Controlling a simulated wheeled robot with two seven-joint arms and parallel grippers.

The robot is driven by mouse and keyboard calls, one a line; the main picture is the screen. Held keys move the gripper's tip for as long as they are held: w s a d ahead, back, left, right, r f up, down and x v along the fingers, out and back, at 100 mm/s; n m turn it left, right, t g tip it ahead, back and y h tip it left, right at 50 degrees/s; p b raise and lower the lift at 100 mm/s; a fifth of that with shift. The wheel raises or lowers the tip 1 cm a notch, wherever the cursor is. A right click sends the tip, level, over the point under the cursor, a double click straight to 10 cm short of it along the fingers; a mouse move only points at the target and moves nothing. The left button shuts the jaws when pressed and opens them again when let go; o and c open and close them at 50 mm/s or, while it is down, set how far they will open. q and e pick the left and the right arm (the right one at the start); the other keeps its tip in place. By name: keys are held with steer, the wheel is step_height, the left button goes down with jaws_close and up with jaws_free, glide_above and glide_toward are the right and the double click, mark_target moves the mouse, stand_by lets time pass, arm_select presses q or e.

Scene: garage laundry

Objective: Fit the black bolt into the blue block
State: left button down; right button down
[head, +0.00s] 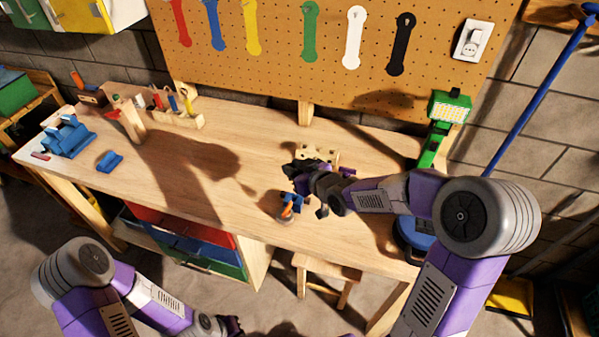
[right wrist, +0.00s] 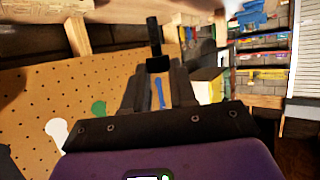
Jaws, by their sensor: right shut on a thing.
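My right gripper (head: 300,170) is above the right half of the workbench. In the right wrist view its fingers (right wrist: 158,72) are shut on the black bolt (right wrist: 153,32), whose shaft sticks out past the fingertips. In the head view the bolt cannot be told apart from the dark fingers. A small blue block (head: 110,161) lies on the left part of the bench, well away from the gripper. Another blue piece (head: 293,198), with an orange part by it, is just below my right gripper; I cannot tell which is the task's block. My left gripper (head: 231,326) is low, at the bottom edge, mostly cut off.
A wooden piece (head: 318,154) lies behind my right gripper. A blue vise (head: 68,136) and a wooden tool rack (head: 178,114) stand at the left. A green lamp (head: 440,125) stands at the right. The middle of the workbench (head: 215,165) is clear.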

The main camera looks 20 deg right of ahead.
steer(key=shift+s+d+f+n+y, duration=0.35)
steer(key=shift+s+f+n+y, duration=0.1)
steer(key=shift+n+y, duration=0.2)
steer(key=shift+s+f+g, duration=0.1)
steer(key=shift+g, duration=0.2)
steer(key=shift+f+b, duration=3.8)
steer(key=shift+f, duration=0.55)
steer(key=shift+f, duration=0.15)
